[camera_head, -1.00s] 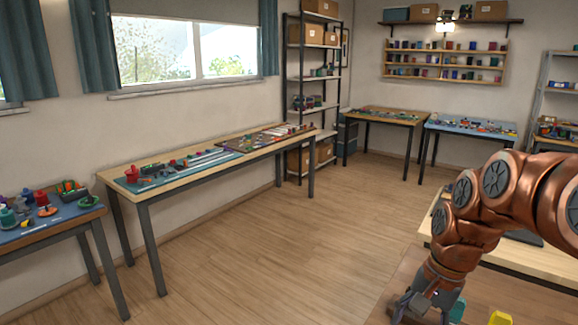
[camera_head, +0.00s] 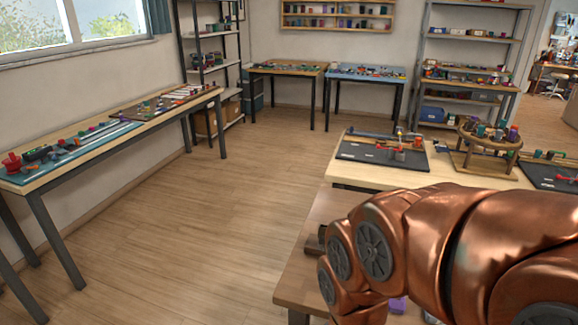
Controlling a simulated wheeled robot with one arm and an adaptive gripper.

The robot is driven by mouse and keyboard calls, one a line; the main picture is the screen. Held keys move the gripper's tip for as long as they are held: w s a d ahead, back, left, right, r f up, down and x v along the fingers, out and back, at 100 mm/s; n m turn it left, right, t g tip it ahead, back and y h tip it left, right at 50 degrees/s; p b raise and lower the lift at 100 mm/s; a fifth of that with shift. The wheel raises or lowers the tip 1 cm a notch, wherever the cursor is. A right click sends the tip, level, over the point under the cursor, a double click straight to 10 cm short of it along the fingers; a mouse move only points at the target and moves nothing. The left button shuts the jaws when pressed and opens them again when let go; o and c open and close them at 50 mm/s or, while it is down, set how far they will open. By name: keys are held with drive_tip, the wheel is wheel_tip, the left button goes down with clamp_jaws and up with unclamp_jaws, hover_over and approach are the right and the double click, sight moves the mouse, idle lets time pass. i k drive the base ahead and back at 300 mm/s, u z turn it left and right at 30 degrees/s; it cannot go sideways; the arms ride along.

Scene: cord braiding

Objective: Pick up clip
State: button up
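I cannot make out a clip in this view. My copper-coloured arm fills the lower right of the head view and hides much of the nearest brown table (camera_head: 312,221). My gripper is out of sight. A purple piece (camera_head: 397,305) shows just below my arm at the bottom edge. On the pale wooden table (camera_head: 350,180) behind my arm lies a dark mat (camera_head: 365,152) with small red and other parts on it. Beside it stands a round wooden stand (camera_head: 487,150) with coloured spools on top. Another dark mat (camera_head: 535,173) lies at the right edge.
A long bench (camera_head: 60,177) with mats and small parts runs along the left wall. Two more tables, one wooden (camera_head: 285,68) and one blue-topped (camera_head: 367,73), stand at the back. A grey shelf (camera_head: 470,83) stands at the back right. The wooden floor (camera_head: 200,240) between is clear.

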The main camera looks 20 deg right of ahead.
sight(396, 306)
drive_tip(key=z, duration=1.15)
